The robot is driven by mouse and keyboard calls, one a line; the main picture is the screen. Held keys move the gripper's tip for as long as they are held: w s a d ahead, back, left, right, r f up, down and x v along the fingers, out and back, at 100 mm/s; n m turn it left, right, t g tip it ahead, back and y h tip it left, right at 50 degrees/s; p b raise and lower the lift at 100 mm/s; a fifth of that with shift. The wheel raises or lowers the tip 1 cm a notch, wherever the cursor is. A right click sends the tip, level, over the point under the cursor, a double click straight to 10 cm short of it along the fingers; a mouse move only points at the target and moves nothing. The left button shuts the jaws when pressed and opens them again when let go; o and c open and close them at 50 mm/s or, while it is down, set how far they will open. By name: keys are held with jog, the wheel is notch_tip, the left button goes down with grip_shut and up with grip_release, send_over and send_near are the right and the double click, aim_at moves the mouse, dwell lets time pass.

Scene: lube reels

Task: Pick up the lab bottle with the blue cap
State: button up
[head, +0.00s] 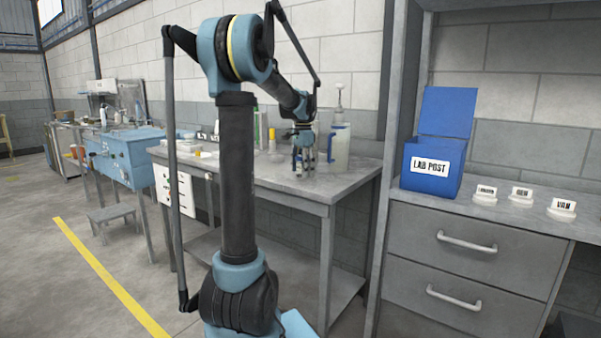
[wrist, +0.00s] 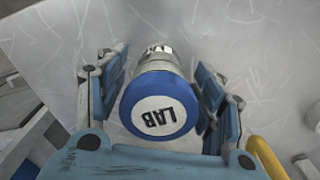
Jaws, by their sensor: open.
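The lab bottle (wrist: 158,60) stands on the grey table top. Its blue cap (wrist: 183,99) has a white disc marked LAB and faces the wrist camera. My gripper (wrist: 160,85) is open, with one finger on each side of the bottle. A narrow gap shows at the left finger; at the right finger I cannot tell whether it touches. In the head view my gripper (head: 303,158) is low over the table, and the bottle (head: 299,168) shows only as a small shape between the fingers.
The grey table (head: 270,178) also holds a clear jug with a blue handle (head: 339,148) just right of my gripper and a yellow-capped bottle behind. A yellow bar (wrist: 266,157) shows at the lower right of the wrist view. A blue LAB POST box (head: 433,160) stands on the right-hand counter.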

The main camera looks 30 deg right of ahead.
jog(key=c, duration=1.1)
jog(key=shift+r, duration=0.1)
